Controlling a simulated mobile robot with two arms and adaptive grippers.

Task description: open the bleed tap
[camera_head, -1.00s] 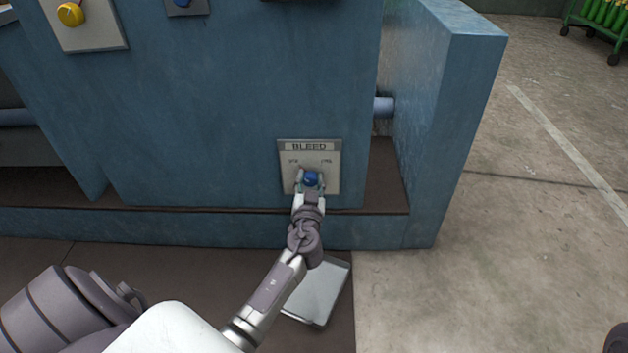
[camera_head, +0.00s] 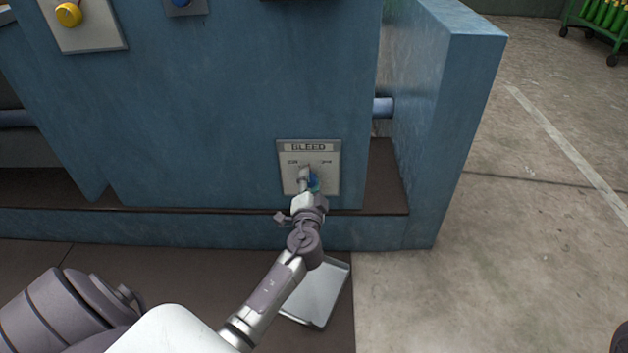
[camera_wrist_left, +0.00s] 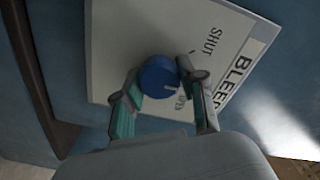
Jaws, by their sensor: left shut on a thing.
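The bleed tap is a round blue knob (camera_wrist_left: 158,77) on a pale plate headed BLEED (camera_head: 309,148), low on the blue machine front. In the left wrist view the plate (camera_wrist_left: 120,40) looks tilted, with SHUT and another, partly hidden word near the knob. My left gripper (camera_wrist_left: 152,98) is shut on the knob, one finger on each side. In the head view the left gripper (camera_head: 309,182) is turned and covers most of the knob. My right gripper is not in view.
A shallow grey tray (camera_head: 318,292) lies on the floor below my left forearm. A yellow knob (camera_head: 68,14) sits on another plate at upper left. A blue side wall (camera_head: 455,120) stands to the right, with open concrete floor (camera_head: 520,260) beyond.

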